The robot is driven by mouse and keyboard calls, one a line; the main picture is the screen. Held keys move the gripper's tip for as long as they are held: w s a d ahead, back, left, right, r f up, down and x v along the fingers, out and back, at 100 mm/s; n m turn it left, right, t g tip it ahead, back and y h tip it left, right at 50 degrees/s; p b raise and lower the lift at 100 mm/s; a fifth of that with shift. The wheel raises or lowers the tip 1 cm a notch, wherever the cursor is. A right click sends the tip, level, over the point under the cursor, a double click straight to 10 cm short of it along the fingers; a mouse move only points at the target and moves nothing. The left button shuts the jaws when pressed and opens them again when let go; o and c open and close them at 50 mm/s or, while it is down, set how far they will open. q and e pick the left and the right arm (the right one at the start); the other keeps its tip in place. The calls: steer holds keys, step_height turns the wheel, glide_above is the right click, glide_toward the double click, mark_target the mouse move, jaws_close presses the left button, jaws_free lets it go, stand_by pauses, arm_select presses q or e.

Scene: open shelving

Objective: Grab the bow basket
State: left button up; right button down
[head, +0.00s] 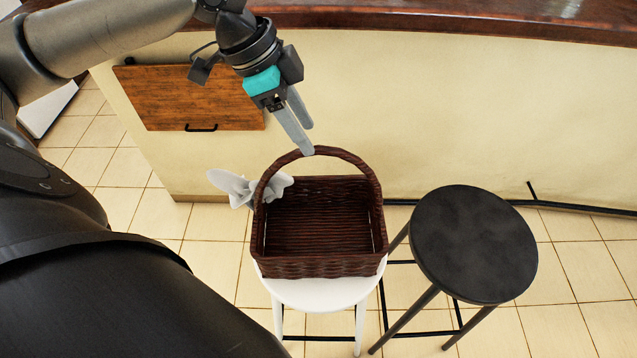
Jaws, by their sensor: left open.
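The bow basket (320,266) is a dark brown woven basket with an arched handle and a pale bow (236,186) on its left side. It stands upright and looks empty, on a white round stool (318,293). My left gripper (307,140) comes down from above, with its fingertips near the top of the handle. It is open. One finger overlaps the handle in the picture, and I cannot tell whether it touches. My right gripper is not in view.
A black round stool (474,243) stands just right of the basket. Behind is a cream counter wall (450,110) with a dark wooden top (450,22) and a wooden door panel (190,97). Tiled floor (580,270) is clear at the right.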

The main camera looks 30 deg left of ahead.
mark_target(317, 146)
arm_select(q)
steer(key=x, duration=0.5)
steer(key=shift+d, duration=0.35)
jaws_close()
stand_by(1.1)
